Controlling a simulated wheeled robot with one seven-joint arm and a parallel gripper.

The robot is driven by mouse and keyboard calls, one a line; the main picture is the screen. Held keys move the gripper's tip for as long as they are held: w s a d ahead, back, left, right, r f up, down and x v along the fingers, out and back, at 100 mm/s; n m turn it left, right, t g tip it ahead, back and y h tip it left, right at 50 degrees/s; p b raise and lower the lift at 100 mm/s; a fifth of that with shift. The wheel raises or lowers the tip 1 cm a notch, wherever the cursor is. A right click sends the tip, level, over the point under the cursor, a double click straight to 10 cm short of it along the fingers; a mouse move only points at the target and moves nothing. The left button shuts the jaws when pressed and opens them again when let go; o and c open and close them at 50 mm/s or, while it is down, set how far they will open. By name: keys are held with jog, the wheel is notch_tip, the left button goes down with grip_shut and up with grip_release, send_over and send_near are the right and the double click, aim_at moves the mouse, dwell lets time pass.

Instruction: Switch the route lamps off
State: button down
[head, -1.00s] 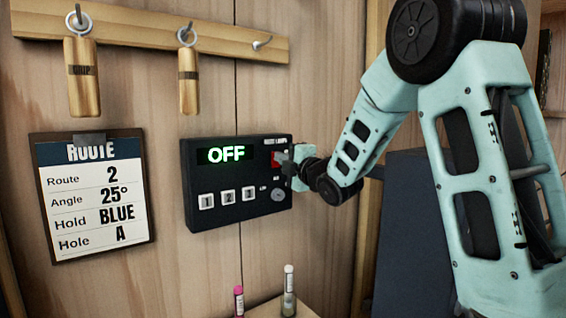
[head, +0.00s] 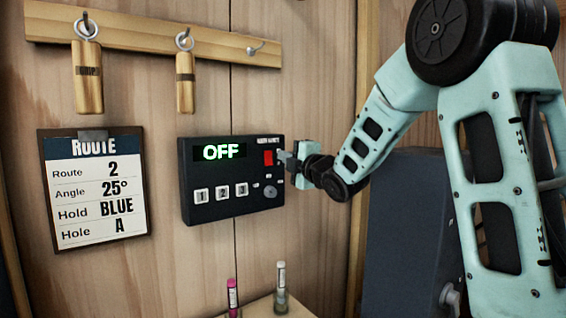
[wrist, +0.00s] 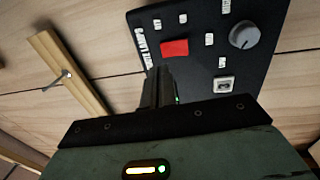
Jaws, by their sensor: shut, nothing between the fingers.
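The black route lamps box (head: 232,180) is fixed to the wooden wall. Its display (head: 220,152) reads OFF in lit letters. A red switch (head: 268,158) sits at its upper right; it also shows in the wrist view (wrist: 174,48). Several numbered white buttons (head: 221,193) and a grey knob (head: 270,191) are below. My gripper (head: 285,158) is shut and empty, just right of the red switch near the box's right edge. In the wrist view its closed fingers (wrist: 158,85) point toward the panel, apart from the switch as far as I can tell.
A route card (head: 97,190) hangs left of the box. A wooden rail (head: 140,37) with hooks and two hanging wooden grips (head: 87,80) is above. Two small tubes (head: 281,288) stand on a ledge below. A dark grey panel (head: 405,230) is at the right.

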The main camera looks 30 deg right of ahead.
jog(key=s+r+b, duration=0.1)
jog(key=s+b, duration=0.1)
jog(key=s, duration=0.6)
jog(key=shift+s+d+b, duration=0.2)
jog(key=shift+b, duration=0.2)
jog(key=shift+r, duration=0.1)
jog(key=a+f+m+g+y, duration=0.1)
jog(key=a+f+m+g, duration=0.35)
jog(key=a+f, duration=0.7)
jog(key=s+a+f+m+g+y, duration=0.1)
jog(key=s+a+f+m+g, duration=0.2)
jog(key=s+a+f+g, duration=0.6)
jog(key=s+a+f+m+g+h, duration=0.1)
jog(key=s+a+f+g, duration=0.2)
jog(key=s, duration=0.8)
jog(key=s+a+f+m+g+h, duration=0.1)
jog(key=s+a+f, duration=0.4)
jog(key=s, duration=0.5)
jog(key=shift+s+a+f+m+g, duration=0.4)
jog(key=shift+a+m+g, duration=0.15)
jog(key=shift+g, duration=0.4)
jog(key=shift+d, duration=0.2)
